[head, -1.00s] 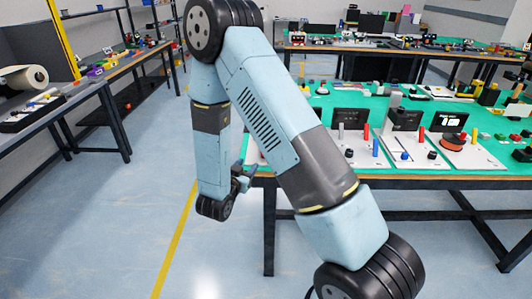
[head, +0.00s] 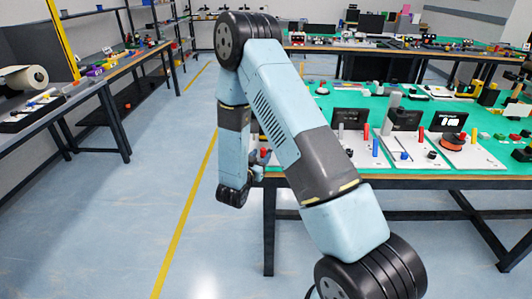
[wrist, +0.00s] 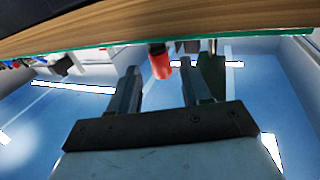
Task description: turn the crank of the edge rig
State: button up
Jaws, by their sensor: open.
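In the wrist view, my gripper (wrist: 160,82) is open, with one dark finger on each side. A short red cylinder (wrist: 159,60), which looks like a crank handle, shows between the fingertips. I cannot tell whether it is between the fingers or just beyond them. No contact is visible. In the head view, my gripper (head: 257,167) is at the left front corner of the green-topped table (head: 330,178). A small red piece (head: 265,153) shows beside it. The body of the edge rig cannot be made out clearly; my arm covers much of that corner.
The wrist view appears upside down, with the table edge (wrist: 150,32) running across the top, close to the fingertips. The floor left of the table is clear.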

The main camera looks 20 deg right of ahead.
aim_at(263, 154)
jog(key=shift+x, duration=1.65)
jog(key=shift+c, duration=0.2)
